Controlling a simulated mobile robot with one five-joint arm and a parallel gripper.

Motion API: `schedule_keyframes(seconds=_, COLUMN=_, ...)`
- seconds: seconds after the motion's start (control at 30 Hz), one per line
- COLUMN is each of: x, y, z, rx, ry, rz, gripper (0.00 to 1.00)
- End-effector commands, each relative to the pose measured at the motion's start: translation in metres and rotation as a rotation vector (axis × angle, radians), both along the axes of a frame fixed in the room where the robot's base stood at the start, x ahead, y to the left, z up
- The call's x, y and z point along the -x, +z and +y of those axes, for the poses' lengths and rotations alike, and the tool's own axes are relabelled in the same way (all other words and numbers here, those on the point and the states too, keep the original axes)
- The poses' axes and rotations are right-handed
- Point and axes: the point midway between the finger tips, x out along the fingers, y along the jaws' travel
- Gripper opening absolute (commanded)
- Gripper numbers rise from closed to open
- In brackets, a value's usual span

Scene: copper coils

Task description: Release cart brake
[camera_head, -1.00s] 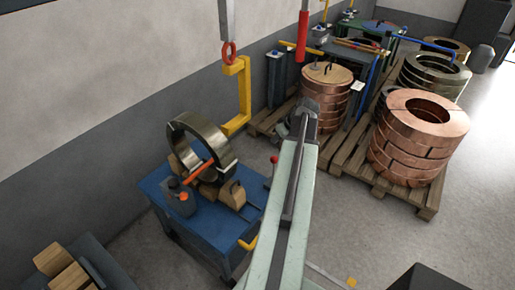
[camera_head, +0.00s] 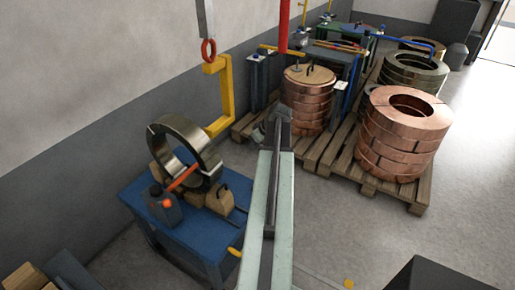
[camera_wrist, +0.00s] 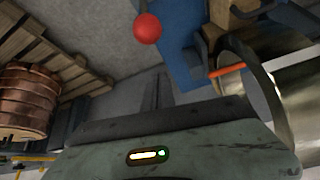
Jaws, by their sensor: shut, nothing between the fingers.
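The blue cart (camera_head: 205,240) stands left of my arm in the head view, carrying a steel coil (camera_head: 205,150) on wooden chocks. A red ball knob (camera_wrist: 147,28), apparently on the cart's brake lever, shows in the wrist view beside the cart's blue frame (camera_wrist: 185,45). In the head view the knob is not visible, apparently behind my arm. My gripper (camera_head: 278,112) is shut and empty at the end of my raised arm. Its narrow fingers (camera_wrist: 156,90) show in the wrist view, below the knob in the picture and apart from it.
A yellow C-hook (camera_head: 222,95) hangs from a red ring beyond the cart. Copper coils (camera_head: 405,135) stand on wooden pallets (camera_head: 395,190) at the back right. An orange bar (camera_wrist: 227,70) sits by the steel coil.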

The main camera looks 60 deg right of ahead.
Motion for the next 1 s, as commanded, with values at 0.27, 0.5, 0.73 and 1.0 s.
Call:
schedule_keyframes(seconds=0.27, x=0.019, y=-0.027, z=0.006, rx=0.001, ry=-0.002, rz=0.0, gripper=0.0)
schedule_keyframes(seconds=0.5, x=0.026, y=-0.027, z=0.007, rx=0.001, ry=0.002, rz=0.0, gripper=0.0)
schedule_keyframes(seconds=0.73, x=0.028, y=-0.028, z=0.007, rx=0.001, ry=0.0, rz=-0.003, gripper=0.0)
schedule_keyframes(seconds=1.0, x=0.062, y=-0.031, z=-0.004, rx=0.0, ry=-0.032, rz=-0.076, gripper=0.0)
